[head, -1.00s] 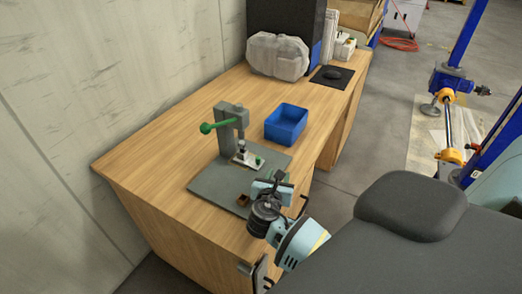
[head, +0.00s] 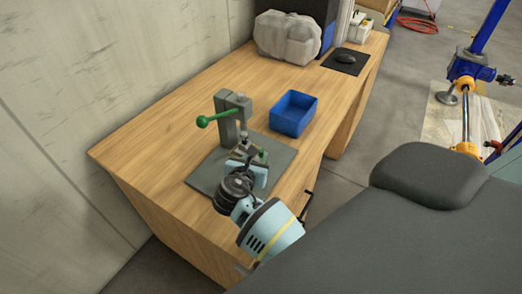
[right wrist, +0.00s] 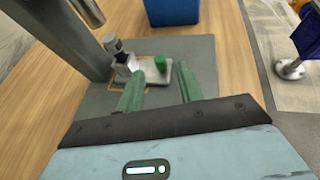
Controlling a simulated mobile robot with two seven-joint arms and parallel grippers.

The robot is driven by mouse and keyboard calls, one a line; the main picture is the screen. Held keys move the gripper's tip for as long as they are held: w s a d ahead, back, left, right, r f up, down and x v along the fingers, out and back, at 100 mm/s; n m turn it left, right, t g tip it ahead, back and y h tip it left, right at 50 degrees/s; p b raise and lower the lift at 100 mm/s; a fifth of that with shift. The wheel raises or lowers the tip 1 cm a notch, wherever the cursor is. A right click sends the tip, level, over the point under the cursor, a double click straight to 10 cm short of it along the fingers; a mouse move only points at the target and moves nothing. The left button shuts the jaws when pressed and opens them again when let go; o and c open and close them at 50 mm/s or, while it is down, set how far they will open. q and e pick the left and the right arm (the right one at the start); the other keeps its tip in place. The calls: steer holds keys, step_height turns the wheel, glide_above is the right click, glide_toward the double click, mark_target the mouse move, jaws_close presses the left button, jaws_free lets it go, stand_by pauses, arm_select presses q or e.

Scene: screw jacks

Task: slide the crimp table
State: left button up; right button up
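The crimp table (right wrist: 151,77) is a small light-grey block on the press's dark base plate. It carries a green knob (right wrist: 160,63) and a small metal fitting at its left. My right gripper (right wrist: 160,84) is open, its two green fingers pointing at the table, one on each side of the knob's line. The fingertips look just short of the knob; I cannot tell if they touch anything. In the head view my right gripper (head: 252,170) hangs over the base plate's front part and hides much of the crimp table. My left gripper is not in view.
The press column (head: 228,120) with its green-balled lever (head: 203,121) stands behind the crimp table. A blue bin (head: 294,114) sits to the right on the wooden bench (head: 150,150). A wrapped grey bundle (head: 287,37) and a mouse pad (head: 346,62) lie farther back.

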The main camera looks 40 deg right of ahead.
mark_target(261, 150)
steer(key=shift+b+x, duration=0.4)
steer(key=shift+x, duration=2.75)
jaws_close()
